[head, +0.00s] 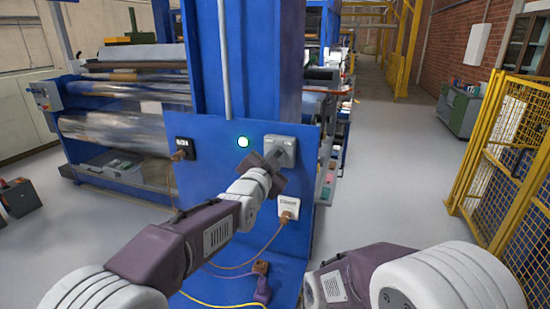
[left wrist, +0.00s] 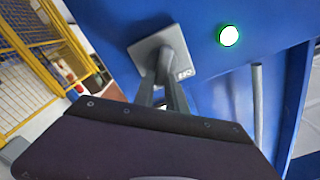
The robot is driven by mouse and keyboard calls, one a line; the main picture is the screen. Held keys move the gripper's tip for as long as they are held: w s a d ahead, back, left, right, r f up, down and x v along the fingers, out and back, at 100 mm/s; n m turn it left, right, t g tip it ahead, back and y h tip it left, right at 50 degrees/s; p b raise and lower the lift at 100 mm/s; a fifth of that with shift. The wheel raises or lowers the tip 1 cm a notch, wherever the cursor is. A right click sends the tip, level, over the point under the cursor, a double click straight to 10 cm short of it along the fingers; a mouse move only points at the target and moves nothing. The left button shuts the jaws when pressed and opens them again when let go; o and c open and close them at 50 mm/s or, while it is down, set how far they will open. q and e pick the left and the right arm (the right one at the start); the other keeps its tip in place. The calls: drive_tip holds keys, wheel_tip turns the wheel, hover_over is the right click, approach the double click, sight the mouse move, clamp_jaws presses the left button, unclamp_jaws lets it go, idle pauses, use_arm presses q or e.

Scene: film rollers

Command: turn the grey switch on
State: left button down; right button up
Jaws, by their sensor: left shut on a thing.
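The grey switch (head: 280,150) is a square plate with a lever, mounted on the blue panel (head: 222,170) in the head view. In the left wrist view the switch plate (left wrist: 181,52) is tilted, with its lever standing out toward me. My left gripper (head: 279,157) is at the switch. In the left wrist view its fingers (left wrist: 162,82) are shut on the lever, which they partly hide. A round lamp (head: 243,142) left of the switch glows white with a green rim; it also shows in the left wrist view (left wrist: 229,36). My right gripper is out of view.
A black socket (head: 184,148) and a white socket (head: 288,207) with plugged orange cables are on the panel. Film rollers (head: 120,125) stand at left, a yellow fence (head: 510,150) at right. Floor between is clear.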

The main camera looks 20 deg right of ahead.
use_arm(q)
drive_tip(key=shift+d+m, duration=0.1)
drive_tip(key=shift+m, duration=0.6)
drive_tip(key=shift+s, duration=0.1)
drive_tip(key=c, duration=1.4)
unclamp_jaws()
drive_tip(key=shift+o, duration=0.2)
drive_tip(key=b+v, duration=0.3)
drive_tip(key=v, duration=0.6)
